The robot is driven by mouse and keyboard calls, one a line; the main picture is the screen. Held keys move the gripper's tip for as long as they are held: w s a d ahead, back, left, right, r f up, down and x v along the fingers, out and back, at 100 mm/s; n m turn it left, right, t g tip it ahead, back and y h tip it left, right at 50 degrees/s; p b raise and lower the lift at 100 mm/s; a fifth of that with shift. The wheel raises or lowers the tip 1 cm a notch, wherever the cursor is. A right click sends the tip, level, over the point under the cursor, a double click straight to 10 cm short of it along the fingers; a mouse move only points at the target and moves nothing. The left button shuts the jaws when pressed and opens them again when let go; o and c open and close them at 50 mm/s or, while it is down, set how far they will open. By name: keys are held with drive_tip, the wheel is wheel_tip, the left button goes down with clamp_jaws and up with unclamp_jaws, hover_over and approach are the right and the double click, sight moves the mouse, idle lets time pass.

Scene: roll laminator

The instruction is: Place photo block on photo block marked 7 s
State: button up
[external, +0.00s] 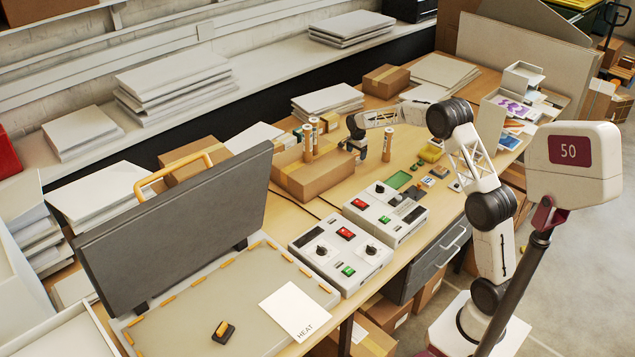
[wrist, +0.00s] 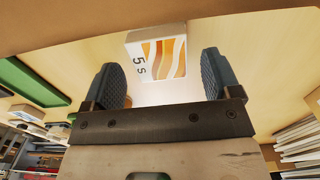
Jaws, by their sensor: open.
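A photo block (wrist: 157,55) marked "5 s", white with orange and brown wavy stripes, lies on the wooden table in the wrist view. My gripper (wrist: 162,78) is open, its two blue-grey pads apart on either side of the block's near end, and nothing is held. I cannot pick out the 5 s block there. No marking "7 s" is legible in either view.
The cardboard box (external: 312,178) stands left of my gripper, with upright orange-and-white cylinders near it. A green mat (external: 399,180) and several small blocks (external: 428,181) lie to the right. The mat also shows in the wrist view (wrist: 30,82). Two control boxes (external: 385,213) stand in front.

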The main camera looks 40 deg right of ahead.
wheel_tip(320, 180, up, 11)
drive_tip(key=shift+f, duration=0.15)
idle(0.4)
idle(0.4)
drive_tip(key=s+a+r+n, duration=0.3)
drive_tip(key=s+a+r, duration=0.25)
drive_tip(key=s, duration=0.45)
drive_tip(key=s+a+r+n+t, duration=0.1)
drive_tip(key=s+a+r+n, duration=0.25)
drive_tip(key=s+a, duration=0.45)
drive_tip(key=s+a+r+n, duration=0.3)
drive_tip(key=s+r, duration=0.2)
drive_tip(key=s, duration=0.8)
drive_tip(key=s+a+f+n, duration=0.2)
drive_tip(key=s, duration=0.9)
drive_tip(key=s+a+f+n+t, duration=0.1)
drive_tip(key=s+a+f+n, duration=0.1)
drive_tip(key=s, duration=0.8)
drive_tip(key=s+a+f+n, duration=0.3)
drive_tip(key=s+a+n, duration=0.1)
drive_tip(key=s, duration=0.7)
drive_tip(key=shift+s+t, duration=0.3)
drive_tip(key=shift+s, duration=0.05)
drive_tip(key=shift+f, duration=0.1)
